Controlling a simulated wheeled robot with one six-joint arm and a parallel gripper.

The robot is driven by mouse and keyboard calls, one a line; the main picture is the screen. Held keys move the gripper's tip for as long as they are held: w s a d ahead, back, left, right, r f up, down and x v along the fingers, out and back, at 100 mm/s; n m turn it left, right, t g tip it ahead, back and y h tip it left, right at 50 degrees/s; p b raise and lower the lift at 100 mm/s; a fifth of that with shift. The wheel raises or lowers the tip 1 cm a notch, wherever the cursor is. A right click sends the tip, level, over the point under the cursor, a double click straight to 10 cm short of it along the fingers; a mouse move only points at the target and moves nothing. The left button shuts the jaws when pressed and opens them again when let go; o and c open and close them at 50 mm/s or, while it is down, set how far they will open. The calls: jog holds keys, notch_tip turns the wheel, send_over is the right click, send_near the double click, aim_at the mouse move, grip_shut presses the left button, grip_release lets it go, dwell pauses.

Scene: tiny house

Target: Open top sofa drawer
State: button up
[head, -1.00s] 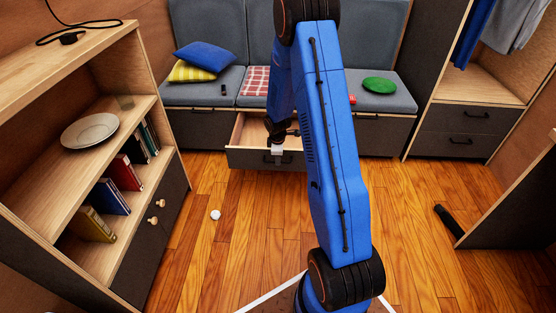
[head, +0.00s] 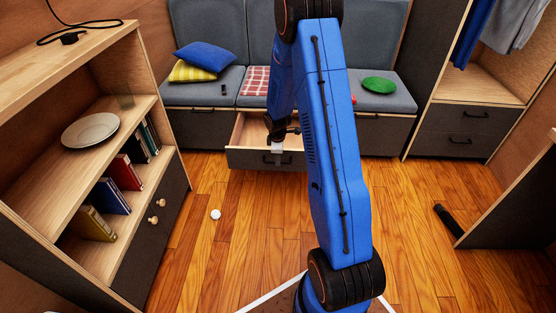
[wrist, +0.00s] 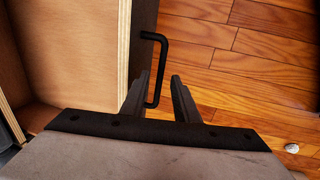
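The sofa drawer (head: 245,157) under the grey sofa is pulled out, with its pale wood inside showing and empty where visible. My arm hides its right part. In the wrist view the drawer's inside (wrist: 75,50) is at the left and its dark front edge-on. The black bar handle (wrist: 165,60) stands off the front. My gripper (wrist: 159,76) is open, its fingers apart on either side of the handle bar, with no clear contact. In the head view my gripper (head: 277,148) is small, at the drawer front.
The sofa seat holds a blue pillow (head: 206,57), a yellow pillow (head: 190,71) and a green disc (head: 379,85). A bookshelf (head: 135,195) stands at the left and a wardrobe (head: 470,120) at the right. A small white ball (head: 215,214) lies on the otherwise mostly clear floor.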

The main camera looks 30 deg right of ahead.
notch_tip(320, 180, up, 16)
jog(key=s+a, duration=0.1)
jog(key=s, duration=0.1)
jog(key=shift+s+a+f, duration=0.2)
jog(key=shift+s+a, duration=0.05)
jog(key=shift+a, duration=0.15)
dwell(0.4)
jog(key=s+a+r+m+t, duration=0.1)
jog(key=s+a+r+m, duration=0.2)
jog(key=s+a+r, duration=0.35)
jog(key=s+a+r+m, duration=0.2)
jog(key=s+a+r, duration=0.1)
jog(key=s+r, duration=0.65)
jog(key=s+a+r+m+t, duration=0.1)
jog(key=s+a+r+m, duration=0.2)
jog(key=s, duration=0.7)
jog(key=s+a+r+m+t+y, duration=0.1)
jog(key=s+a+r+m, duration=0.2)
jog(key=s, duration=0.7)
jog(key=shift+s+a+r, duration=0.2)
jog(key=shift+a+r, duration=0.2)
jog(key=shift+a, duration=0.15)
